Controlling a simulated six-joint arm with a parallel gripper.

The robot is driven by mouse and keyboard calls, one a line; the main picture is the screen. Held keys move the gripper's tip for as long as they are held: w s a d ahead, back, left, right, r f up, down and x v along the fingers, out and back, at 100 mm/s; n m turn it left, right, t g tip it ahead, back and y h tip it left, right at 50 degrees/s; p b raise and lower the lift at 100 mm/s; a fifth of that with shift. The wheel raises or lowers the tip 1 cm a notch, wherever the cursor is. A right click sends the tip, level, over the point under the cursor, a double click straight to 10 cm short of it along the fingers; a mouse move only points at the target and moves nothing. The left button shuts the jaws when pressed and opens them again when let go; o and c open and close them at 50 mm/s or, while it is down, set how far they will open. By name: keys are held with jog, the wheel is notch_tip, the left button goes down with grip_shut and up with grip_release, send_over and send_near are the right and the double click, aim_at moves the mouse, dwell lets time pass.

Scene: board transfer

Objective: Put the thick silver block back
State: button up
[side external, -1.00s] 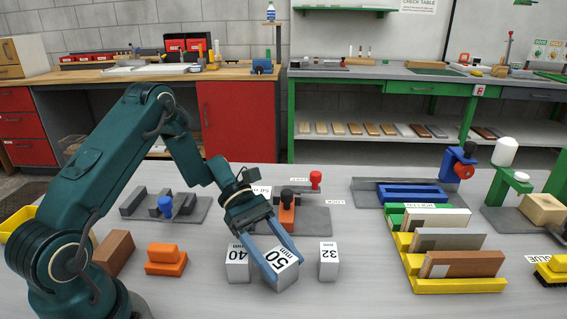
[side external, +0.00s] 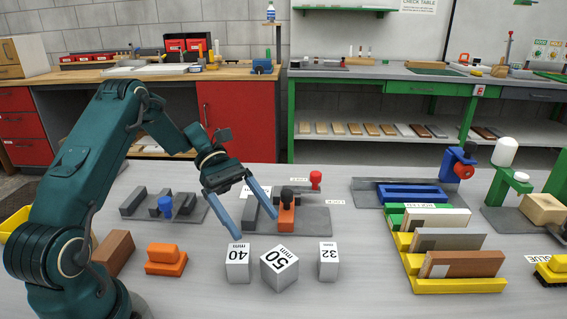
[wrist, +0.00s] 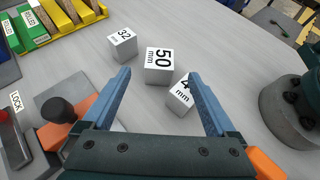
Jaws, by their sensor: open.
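The thick silver block (side external: 279,267), labelled 50 mm, stands on the grey table between the 40 mm block (side external: 237,263) on its left and the 32 mm block (side external: 328,261) on its right. It sits turned at an angle to them. The wrist view shows the 50 mm block (wrist: 158,65) ahead of my fingers, with the 32 mm block (wrist: 122,43) to its left. The 40 mm block (wrist: 180,93) is partly hidden by the right finger. My gripper (side external: 256,227) is open and empty, raised above and behind the row of blocks.
An orange block (side external: 166,260) and a brown block (side external: 113,252) lie left. A yellow rack (side external: 460,286) with boards stands right. The table in front of the blocks is clear.

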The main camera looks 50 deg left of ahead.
jog(key=s+d+r+m+t+y, duration=0.2)
jog(key=s+r+m+y, duration=0.2)
jog(key=m, duration=0.5)
jog(key=s+d+r+m+t+y, duration=0.3)
jog(key=s+r+m+y, duration=0.1)
jog(key=s+m+y, duration=0.4)
jog(key=shift+s+d+r+m+t, duration=0.2)
jog(key=shift+s+r+m+t, duration=0.15)
jog(key=shift+s+m, duration=0.15)
dwell(0.7)
